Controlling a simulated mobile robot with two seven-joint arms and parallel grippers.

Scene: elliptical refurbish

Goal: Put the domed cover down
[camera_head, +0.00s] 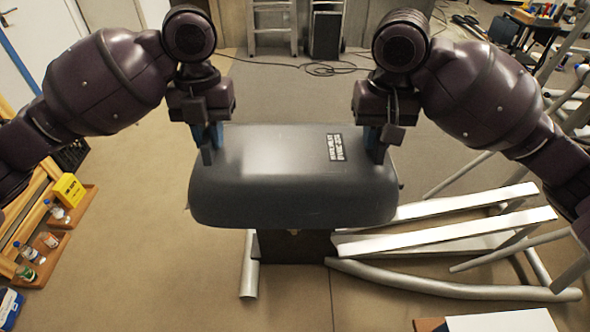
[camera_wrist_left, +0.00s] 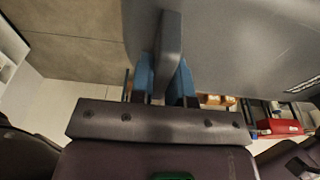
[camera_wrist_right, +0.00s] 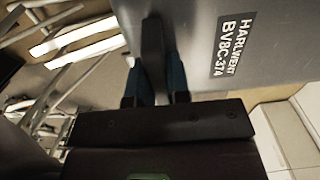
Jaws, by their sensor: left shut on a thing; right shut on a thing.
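The domed cover (camera_head: 285,185) is a dark grey rounded shell with a white-lettered label, in the middle of the head view. My left gripper (camera_head: 207,140) is shut on a tab at the cover's left side; the left wrist view shows its blue fingers (camera_wrist_left: 164,80) on either side of the tab. My right gripper (camera_head: 376,142) is shut on a matching tab at the right side, also seen between the blue fingers (camera_wrist_right: 160,75) in the right wrist view. The cover looks about level. Its underside is hidden.
A wooden shelf (camera_head: 75,207) with bottles and a yellow box (camera_head: 68,190) is at left. Open floor (camera_head: 150,240) lies between.

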